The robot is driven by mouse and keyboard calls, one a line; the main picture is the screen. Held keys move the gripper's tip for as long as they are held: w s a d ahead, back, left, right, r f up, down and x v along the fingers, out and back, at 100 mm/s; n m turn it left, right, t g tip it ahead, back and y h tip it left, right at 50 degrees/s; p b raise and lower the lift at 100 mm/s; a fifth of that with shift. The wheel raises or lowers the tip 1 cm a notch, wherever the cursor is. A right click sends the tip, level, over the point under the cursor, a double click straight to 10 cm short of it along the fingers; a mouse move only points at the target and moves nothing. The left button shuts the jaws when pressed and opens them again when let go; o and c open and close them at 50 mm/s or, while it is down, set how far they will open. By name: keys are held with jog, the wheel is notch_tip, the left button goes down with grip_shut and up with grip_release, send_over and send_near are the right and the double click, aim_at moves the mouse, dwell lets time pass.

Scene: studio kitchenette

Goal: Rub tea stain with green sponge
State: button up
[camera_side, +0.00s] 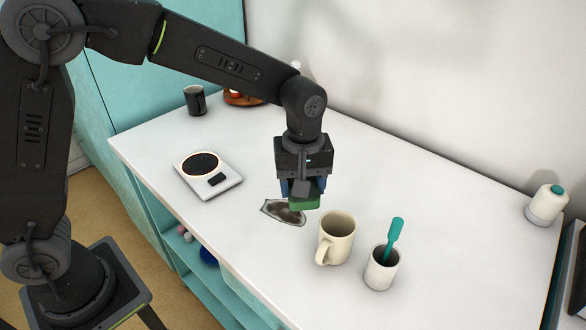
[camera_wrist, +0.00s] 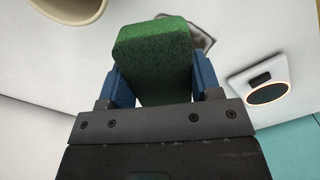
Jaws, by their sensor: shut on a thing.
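My gripper (camera_side: 302,190) is shut on the green sponge (camera_side: 305,201). In the wrist view the sponge (camera_wrist: 153,60) sits between the blue fingers of my gripper (camera_wrist: 155,85). I cannot tell whether the sponge touches the counter. In the wrist view the stain (camera_wrist: 204,42) shows partly behind the sponge, which hides the rest.
A cream mug (camera_side: 337,237) stands close to the right of the stain, with a cup (camera_side: 381,267) holding a teal-handled tool (camera_side: 394,237) beyond it. A hot plate (camera_side: 208,175) lies to the left. A black mug (camera_side: 195,100) is at the back left. A white container (camera_side: 546,204) stands far right.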

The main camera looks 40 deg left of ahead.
aim_at(302, 226)
jog(key=shift+s+d+f+n, duration=0.15)
jog(key=shift+s+d+n, duration=0.1)
jog(key=shift+d+n, duration=0.35)
jog(key=shift+f, duration=3.35)
jog(key=shift+a+f, duration=0.5)
jog(key=shift+a, duration=0.1)
jog(key=shift+c, duration=0.3)
jog(key=shift+a+f, duration=0.1)
jog(key=shift+a, duration=5.15)
jog(key=shift+s+d, duration=0.1)
jog(key=shift+d, duration=5.65)
jog(key=shift+r, duration=4.1)
